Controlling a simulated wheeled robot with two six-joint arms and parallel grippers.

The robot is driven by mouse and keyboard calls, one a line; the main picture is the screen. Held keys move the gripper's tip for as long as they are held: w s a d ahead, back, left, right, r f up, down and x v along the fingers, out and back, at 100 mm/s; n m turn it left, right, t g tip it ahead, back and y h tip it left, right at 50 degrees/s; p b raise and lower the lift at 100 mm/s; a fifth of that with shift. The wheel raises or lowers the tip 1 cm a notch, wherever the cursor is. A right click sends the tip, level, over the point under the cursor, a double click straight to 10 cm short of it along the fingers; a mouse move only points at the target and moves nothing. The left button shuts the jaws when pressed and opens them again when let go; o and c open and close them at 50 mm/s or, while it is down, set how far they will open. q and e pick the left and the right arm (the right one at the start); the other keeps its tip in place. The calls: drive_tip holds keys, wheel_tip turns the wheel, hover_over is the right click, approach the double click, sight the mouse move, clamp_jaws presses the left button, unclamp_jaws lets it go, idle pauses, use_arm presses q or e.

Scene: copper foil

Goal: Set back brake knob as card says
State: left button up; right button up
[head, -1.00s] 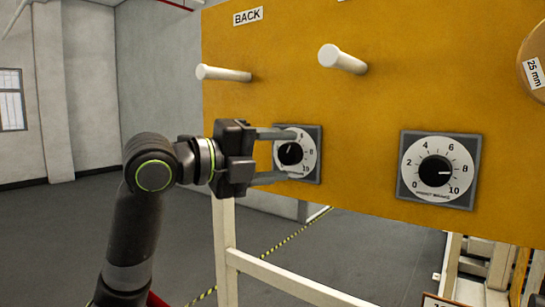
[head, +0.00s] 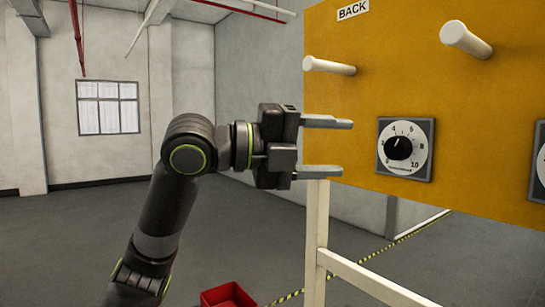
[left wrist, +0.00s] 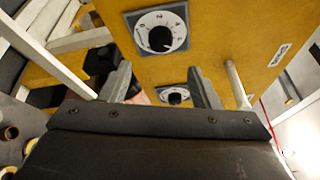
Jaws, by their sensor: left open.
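The back brake knob (head: 398,148) is a black round knob on a white dial (head: 418,157) numbered to 10, on a grey plate under the BACK label (head: 352,10). Its exact setting is too small to read. My left gripper (head: 345,147) is open and empty, its fingertips left of the plate in the head view, apart from the knob. The left wrist view shows a larger dial (left wrist: 180,30) beyond the fingers and a second dial (left wrist: 175,92) partly hidden between them; I cannot tell for certain which is which. No readable card and no right gripper is in view.
The yellow board (head: 350,108) carries two white pegs (head: 330,66) (head: 466,38) above the dial. A white frame (head: 316,230) supports it. A red bin (head: 228,296) stands on the floor at the bottom. Open floor lies to the left.

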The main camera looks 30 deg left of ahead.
use_arm(q)
drive_tip(key=b+v, duration=0.3)
drive_tip(key=v, duration=0.5)
drive_tip(key=shift+b, duration=0.35)
idle(0.4)
